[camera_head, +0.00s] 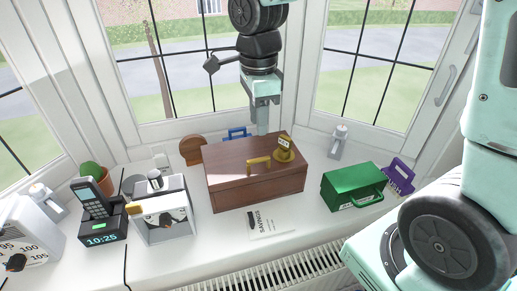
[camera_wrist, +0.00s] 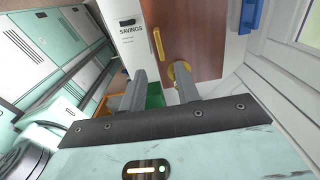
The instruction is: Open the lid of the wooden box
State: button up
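The wooden box (camera_head: 228,191) stands on the white sill in the middle of the head view, its reddish-brown lid (camera_head: 232,153) shut. A brass handle (camera_head: 259,163) sits at the lid's front edge. A brass round object with a small tag (camera_head: 285,153) rests on the lid's right part. My gripper (camera_head: 262,129) points down over the back of the box, and its tips are hard to make out there. In the wrist view, its two fingers (camera_wrist: 157,91) are apart with nothing between them. The lid (camera_wrist: 198,30), handle (camera_wrist: 158,46) and partly covered brass object (camera_wrist: 180,69) lie beyond them.
A green metal box (camera_head: 353,187) and purple holder (camera_head: 399,176) stand right of the wooden box. A white-framed box (camera_head: 165,224), clock phone (camera_head: 101,222) and white scale (camera_head: 29,238) stand left. A "SAVINGS" paper (camera_head: 270,224) lies in front. Windows rise behind.

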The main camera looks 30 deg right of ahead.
aim_at(259, 159)
notch_tip(259, 159, down, 10)
jog(key=shift+r+p, duration=0.15)
jog(key=shift+p, duration=0.35)
grip_shut()
